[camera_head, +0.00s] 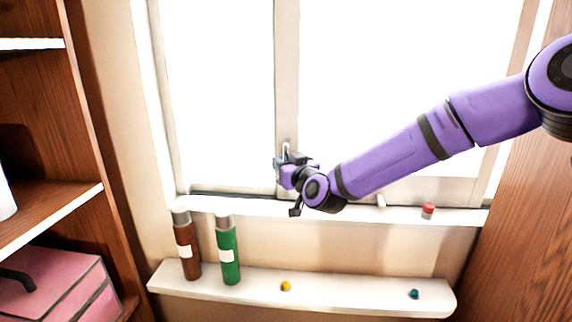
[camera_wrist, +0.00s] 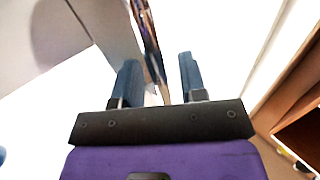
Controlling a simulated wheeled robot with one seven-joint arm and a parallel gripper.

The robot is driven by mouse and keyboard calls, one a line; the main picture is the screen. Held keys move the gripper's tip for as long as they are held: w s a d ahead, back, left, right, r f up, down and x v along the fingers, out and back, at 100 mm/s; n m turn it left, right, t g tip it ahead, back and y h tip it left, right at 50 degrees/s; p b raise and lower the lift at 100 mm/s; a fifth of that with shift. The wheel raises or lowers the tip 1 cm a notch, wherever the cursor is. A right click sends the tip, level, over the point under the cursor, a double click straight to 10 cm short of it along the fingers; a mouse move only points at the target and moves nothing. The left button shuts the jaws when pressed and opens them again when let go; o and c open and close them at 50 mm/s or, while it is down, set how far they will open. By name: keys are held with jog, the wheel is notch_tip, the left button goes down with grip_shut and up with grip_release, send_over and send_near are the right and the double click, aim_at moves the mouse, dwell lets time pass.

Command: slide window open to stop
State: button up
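The window (camera_head: 287,70) has two bright panes side by side, with a pale vertical frame bar between them. A small metal handle (camera_head: 287,148) stands on the lower part of this bar. My gripper (camera_head: 283,162) is at the handle, reaching in from the right, and partly hides it. In the wrist view my gripper (camera_wrist: 160,75) has its two blue fingers apart. A shiny upright strip (camera_wrist: 150,45), likely the handle, runs between them, close to the left finger. A gap shows between the strip and the right finger. Contact with the left finger is unclear.
A brown bottle (camera_head: 187,250) and a green bottle (camera_head: 228,255) stand on the lower ledge (camera_head: 340,295), with a yellow item (camera_head: 286,286) and a teal item (camera_head: 414,294). A red-topped item (camera_head: 428,211) sits on the sill. Wooden shelves (camera_head: 50,215) are at left.

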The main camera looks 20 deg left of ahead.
aim_at(325, 165)
grip_shut()
jog(key=d, duration=0.3)
jog(key=w+d, duration=0.1)
jog(key=d, duration=0.2)
jog(key=w+d, duration=0.1)
jog(key=d, duration=0.2)
jog(key=shift+w+d, duration=0.2)
jog(key=shift+d, duration=0.2)
grip_release()
jog(key=shift+d, duration=0.1)
jog(key=v, duration=1)
jog(key=shift+s+d, duration=0.25)
jog(key=shift+s, duration=0.05)
